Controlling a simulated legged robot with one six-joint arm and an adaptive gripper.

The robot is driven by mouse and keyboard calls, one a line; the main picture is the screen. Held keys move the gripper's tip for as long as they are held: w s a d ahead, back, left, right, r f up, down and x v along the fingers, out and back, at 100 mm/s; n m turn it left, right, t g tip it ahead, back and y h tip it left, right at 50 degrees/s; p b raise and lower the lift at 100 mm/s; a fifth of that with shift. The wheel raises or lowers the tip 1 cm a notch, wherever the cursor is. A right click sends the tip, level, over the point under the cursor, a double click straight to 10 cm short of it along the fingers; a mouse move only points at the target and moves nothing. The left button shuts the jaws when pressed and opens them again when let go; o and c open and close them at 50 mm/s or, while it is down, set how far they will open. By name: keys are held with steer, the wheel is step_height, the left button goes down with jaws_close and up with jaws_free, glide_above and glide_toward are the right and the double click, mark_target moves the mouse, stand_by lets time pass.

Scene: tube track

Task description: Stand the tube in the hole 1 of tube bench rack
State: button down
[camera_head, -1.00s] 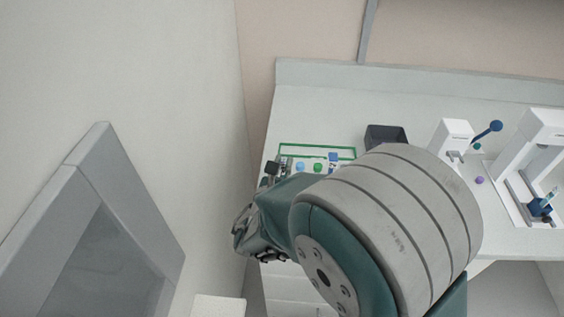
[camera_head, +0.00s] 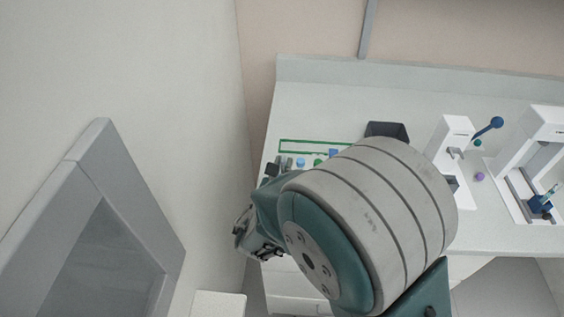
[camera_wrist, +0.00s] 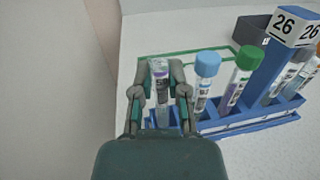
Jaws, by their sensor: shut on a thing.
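In the wrist view my gripper (camera_wrist: 162,97) is shut on a tube (camera_wrist: 161,82) with a grey-white top and a printed label. The tube is upright at the left end of the blue tube bench rack (camera_wrist: 235,127). A blue-capped tube (camera_wrist: 204,80) and a green-capped tube (camera_wrist: 239,77) stand in the rack to the right, with more tubes beyond the post marked 26 (camera_wrist: 272,62). In the head view my arm hides most of the rack.
A green outlined frame (camera_head: 312,143) lies on the bench behind the rack. A dark bin (camera_head: 386,130) stands to its right. White devices (camera_head: 456,140) are farther right. A wall is close on the left, with a grey framed panel (camera_head: 95,230).

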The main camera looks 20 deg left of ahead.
steer(key=shift+f, duration=0.35)
steer(key=c, duration=0.6)
jaws_free()
steer(key=shift+s+d+f, duration=0.1)
steer(key=shift+s+d, duration=0.05)
steer(key=shift+s, duration=1.15)
steer(key=shift+s+d, duration=0.2)
steer(key=shift+s, duration=1.15)
steer(key=shift+s+d+f, duration=0.1)
steer(key=shift+s+d, duration=0.05)
steer(key=shift+s, duration=1.15)
